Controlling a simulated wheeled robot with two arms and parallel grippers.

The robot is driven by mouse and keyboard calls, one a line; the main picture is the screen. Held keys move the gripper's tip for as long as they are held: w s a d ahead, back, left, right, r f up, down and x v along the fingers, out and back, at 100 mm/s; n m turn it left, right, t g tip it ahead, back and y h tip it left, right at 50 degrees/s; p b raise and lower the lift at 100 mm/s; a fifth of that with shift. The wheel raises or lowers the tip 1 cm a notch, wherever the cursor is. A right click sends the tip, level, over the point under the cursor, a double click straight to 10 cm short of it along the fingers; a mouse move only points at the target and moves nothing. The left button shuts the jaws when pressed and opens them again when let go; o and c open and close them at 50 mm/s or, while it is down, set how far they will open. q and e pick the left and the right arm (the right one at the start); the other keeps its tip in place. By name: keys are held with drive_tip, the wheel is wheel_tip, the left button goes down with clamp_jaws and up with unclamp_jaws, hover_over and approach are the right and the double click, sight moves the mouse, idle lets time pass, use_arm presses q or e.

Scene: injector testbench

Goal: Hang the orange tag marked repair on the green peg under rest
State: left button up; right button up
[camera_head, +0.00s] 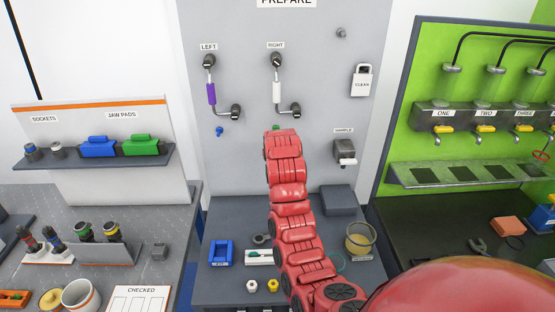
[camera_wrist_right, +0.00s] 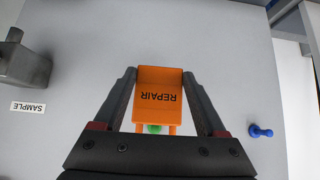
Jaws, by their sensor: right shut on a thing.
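The orange tag (camera_wrist_right: 158,96) marked REPAIR shows upside down in the right wrist view, in front of the grey panel (camera_wrist_right: 85,60). My right gripper (camera_wrist_right: 158,78) is shut on it, one finger along each side. A green peg (camera_wrist_right: 154,128) shows between the tag's two narrow orange strips, partly hidden by the gripper body. I cannot tell whether the strips go around the peg or only in front of it. In the head view my red arm hides the tag and gripper; a bit of green (camera_head: 277,127) shows above its end. No rest label is visible. My left gripper is not in view.
A blue peg (camera_wrist_right: 261,131) sticks out beside the gripper; it also shows in the head view (camera_head: 219,131). The sample fixture (camera_head: 344,149) is on the panel to the right. Left and right valve handles (camera_head: 277,91) are above.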

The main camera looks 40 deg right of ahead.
drive_tip(key=shift+w+d, duration=0.65)
drive_tip(key=shift+w, duration=0.35)
drive_tip(key=w+d, duration=0.1)
drive_tip(key=w+p, duration=0.1)
drive_tip(key=shift+w+d+f, duration=0.2)
drive_tip(key=shift+w+d, duration=0.15)
drive_tip(key=shift+w, duration=0.05)
drive_tip(key=shift+s+f+b, duration=0.1)
drive_tip(key=shift+f+b, duration=0.35)
drive_tip(key=shift+b, duration=0.75)
idle(1.4)
drive_tip(key=o, duration=1.3)
drive_tip(key=shift+c, duration=0.2)
drive_tip(key=shift+r, duration=0.1)
